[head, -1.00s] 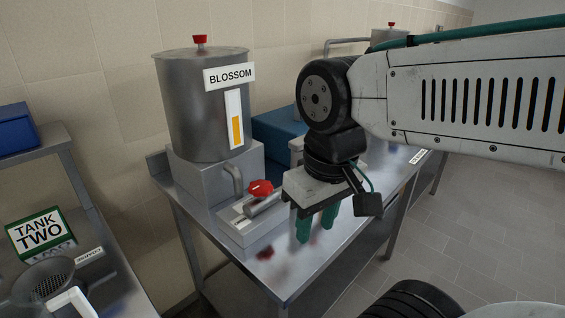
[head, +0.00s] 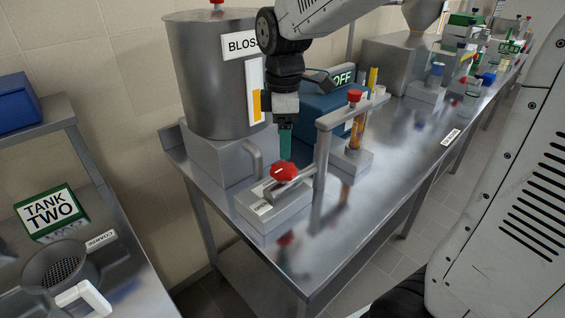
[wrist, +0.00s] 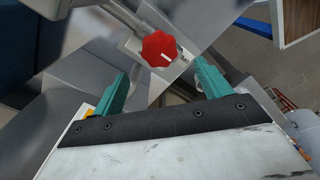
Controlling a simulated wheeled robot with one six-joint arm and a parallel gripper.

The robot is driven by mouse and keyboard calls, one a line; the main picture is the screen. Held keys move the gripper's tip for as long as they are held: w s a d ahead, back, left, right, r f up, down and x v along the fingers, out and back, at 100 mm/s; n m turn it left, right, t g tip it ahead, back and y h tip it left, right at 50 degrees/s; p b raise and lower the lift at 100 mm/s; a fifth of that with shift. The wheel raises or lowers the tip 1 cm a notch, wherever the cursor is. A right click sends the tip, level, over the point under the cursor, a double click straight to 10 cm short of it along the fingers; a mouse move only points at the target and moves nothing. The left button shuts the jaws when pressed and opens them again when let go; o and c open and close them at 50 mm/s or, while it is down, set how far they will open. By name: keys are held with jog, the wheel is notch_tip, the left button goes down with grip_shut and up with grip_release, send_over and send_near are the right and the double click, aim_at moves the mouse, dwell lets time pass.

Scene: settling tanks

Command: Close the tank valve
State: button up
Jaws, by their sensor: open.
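The steel tank (head: 215,85) with a partly hidden BLOSSOM label stands on a grey block at the left end of the steel table. A red valve knob (head: 284,172) sits on a low grey base (head: 275,208) with a small label, in front of the tank's outlet pipe. The wrist view shows the red knob (wrist: 159,49) with a white mark on its face, beyond and between the fingertips. My gripper (head: 286,150) points down behind the knob in the head view, and its teal fingers (wrist: 160,88) are apart and empty. I see no contact with the knob.
A grey post with a crossarm (head: 321,155) rises just right of the knob. Beside it a stand holds an orange tube (head: 357,130), with a blue OFF box (head: 322,105) behind. A green TANK TWO sign (head: 50,210) stands on the left bench.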

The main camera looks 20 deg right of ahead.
aim_at(283, 168)
notch_tip(283, 168, down, 8)
jog(key=shift+w+r, duration=0.1)
dwell(0.4)
jog(key=shift+c, duration=0.4)
jog(key=c, duration=0.9)
